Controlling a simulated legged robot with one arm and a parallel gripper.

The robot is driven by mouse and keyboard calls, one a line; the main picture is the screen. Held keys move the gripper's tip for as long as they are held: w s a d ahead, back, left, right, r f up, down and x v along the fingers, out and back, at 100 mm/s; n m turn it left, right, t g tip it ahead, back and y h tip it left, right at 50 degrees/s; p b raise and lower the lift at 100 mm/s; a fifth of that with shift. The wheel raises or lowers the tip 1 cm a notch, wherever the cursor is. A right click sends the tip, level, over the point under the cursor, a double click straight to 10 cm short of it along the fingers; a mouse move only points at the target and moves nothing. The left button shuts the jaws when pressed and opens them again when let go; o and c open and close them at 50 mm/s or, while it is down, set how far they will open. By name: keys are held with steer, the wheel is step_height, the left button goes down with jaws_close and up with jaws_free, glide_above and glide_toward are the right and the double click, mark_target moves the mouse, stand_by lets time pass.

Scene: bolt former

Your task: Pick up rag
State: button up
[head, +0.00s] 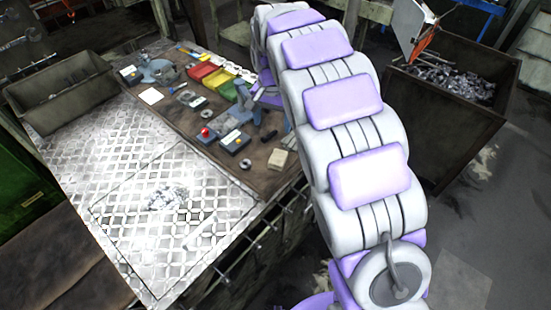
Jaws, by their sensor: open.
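A small pale cream folded cloth, which looks like the rag (278,158), lies on the brown worktop near its right edge, just left of my arm. My arm reaches away over the right side of the bench and bends down at its far end. My gripper (248,103) is partly hidden behind the arm, low over the worktop among the tools. It is open and sits behind the cloth, apart from it. Its fingertips are hard to make out.
The brown worktop (262,178) holds red, yellow and green bins (205,73), a box with a red button (207,134) and several small tools. A chequered metal plate (120,150) with a pale patch lies left. A scrap bin (450,120) stands right.

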steer(key=b, duration=0.2)
glide_above(279, 157)
step_height(279, 157, down, 10)
steer(key=shift+w+r, duration=0.1)
steer(key=shift+r, duration=0.1)
steer(key=shift+f, duration=0.35)
steer(key=shift+a+f, duration=0.35)
steer(key=shift+a, duration=0.2)
steer(key=shift+a+f, duration=0.15)
steer(key=shift+f, duration=0.15)
steer(key=f+b, duration=0.1)
steer(key=d+f, duration=0.1)
steer(key=f, duration=0.1)
steer(key=shift+d+f+b, duration=0.1)
steer(key=shift+f+b, duration=0.2)
steer(key=shift+b, duration=0.1)
steer(key=shift+d+f, duration=0.3)
steer(key=shift+f, duration=0.1)
steer(key=shift+a+r, duration=0.1)
steer(key=shift+a, duration=0.05)
steer(key=shift+c, duration=0.2)
